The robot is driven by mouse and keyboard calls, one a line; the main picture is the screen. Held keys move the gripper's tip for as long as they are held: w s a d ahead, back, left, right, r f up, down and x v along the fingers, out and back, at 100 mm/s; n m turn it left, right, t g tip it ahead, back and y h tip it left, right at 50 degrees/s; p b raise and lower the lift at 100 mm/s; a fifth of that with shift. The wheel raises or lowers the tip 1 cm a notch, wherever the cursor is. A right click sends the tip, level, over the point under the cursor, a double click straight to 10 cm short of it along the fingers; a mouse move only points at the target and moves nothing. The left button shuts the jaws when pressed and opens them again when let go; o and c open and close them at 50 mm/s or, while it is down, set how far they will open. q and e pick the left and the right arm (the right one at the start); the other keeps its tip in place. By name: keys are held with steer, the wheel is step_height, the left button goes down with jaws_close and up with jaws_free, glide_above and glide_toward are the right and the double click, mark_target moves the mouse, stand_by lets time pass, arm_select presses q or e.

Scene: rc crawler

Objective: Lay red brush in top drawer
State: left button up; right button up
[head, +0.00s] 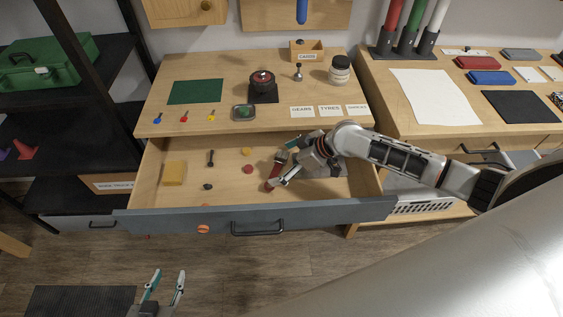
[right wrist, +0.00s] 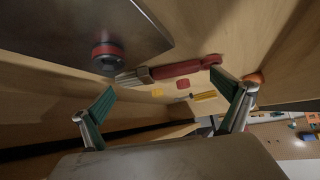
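The top drawer (head: 330,213) is pulled open below the workbench top, with a grey front and a wooden inside. The red brush (head: 276,172) lies in the drawer, right of its middle, partly covered by my right gripper (head: 287,163). In the right wrist view the brush (right wrist: 187,68) shows a red handle and pale bristles, just beyond my right gripper's (right wrist: 163,90) spread fingertips. That gripper is open, and I see no grip on the brush. My left gripper (head: 169,274) is open and empty over the floor, in front of the drawer.
The drawer also holds a yellow block (head: 173,173), a small dark tool (head: 210,158), a red round piece (head: 247,169) and other small parts. The bench top carries a green mat (head: 195,92), a jar (head: 339,70) and labels. A dark shelf rack (head: 105,60) stands left.

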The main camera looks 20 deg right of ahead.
steer(key=shift+r, duration=0.15)
steer(key=shift+s+d+r, duration=0.1)
steer(key=shift+d+r, duration=0.05)
steer(key=shift+r, duration=0.05)
steer(key=v, duration=1.1)
steer(key=shift+r, duration=0.2)
steer(key=shift+s+d, duration=0.1)
steer(key=shift+s, duration=0.05)
